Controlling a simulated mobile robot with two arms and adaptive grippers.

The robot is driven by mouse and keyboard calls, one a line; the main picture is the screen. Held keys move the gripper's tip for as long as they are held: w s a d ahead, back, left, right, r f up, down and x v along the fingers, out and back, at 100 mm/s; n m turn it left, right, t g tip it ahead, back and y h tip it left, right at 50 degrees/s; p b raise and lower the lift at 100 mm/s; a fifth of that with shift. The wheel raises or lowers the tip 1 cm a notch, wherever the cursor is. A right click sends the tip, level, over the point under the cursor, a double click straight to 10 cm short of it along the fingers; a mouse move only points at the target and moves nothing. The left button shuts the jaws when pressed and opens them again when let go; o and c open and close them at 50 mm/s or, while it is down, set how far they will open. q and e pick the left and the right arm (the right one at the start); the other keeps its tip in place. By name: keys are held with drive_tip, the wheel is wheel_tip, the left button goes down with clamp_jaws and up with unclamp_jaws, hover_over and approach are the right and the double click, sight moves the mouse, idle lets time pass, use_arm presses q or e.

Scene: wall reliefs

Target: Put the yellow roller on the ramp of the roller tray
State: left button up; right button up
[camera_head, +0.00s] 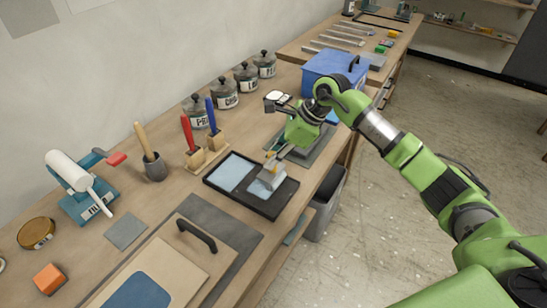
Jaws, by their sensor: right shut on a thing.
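The roller tray (209,182) is a shallow black tray on the bench in the middle of the view. It has a pale blue area (234,172) at its left and another pale patch at its right. My right gripper (272,172) is over the right part of the tray, pointing down. It is shut on the yellow roller (271,156), of which only a small yellow bit shows. The gripper hides most of the roller, so I cannot tell whether it touches the tray's ramp. My left gripper is not in view.
Lidded jars (226,93) line the wall. A blue box (330,66) sits behind my right arm. A board with a black handle (197,236) lies in front.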

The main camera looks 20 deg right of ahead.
drive_tip(key=shift+s+f, duration=0.25)
drive_tip(key=shift+f, duration=0.35)
clamp_jaws()
drive_tip(key=o, duration=1)
unclamp_jaws()
drive_tip(key=shift+f, duration=0.1)
drive_tip(key=shift+c, duration=0.2)
drive_tip(key=shift+w, duration=0.25)
drive_tip(key=shift+r+p, duration=0.45)
drive_tip(key=shift+r, duration=0.3)
drive_tip(key=shift+d+r, duration=0.15)
drive_tip(key=shift+r, duration=0.2)
drive_tip(key=b+v, duration=0.2)
drive_tip(key=v, duration=0.9)
drive_tip(key=shift+d+r+b, duration=0.15)
drive_tip(key=shift+b, duration=0.25)
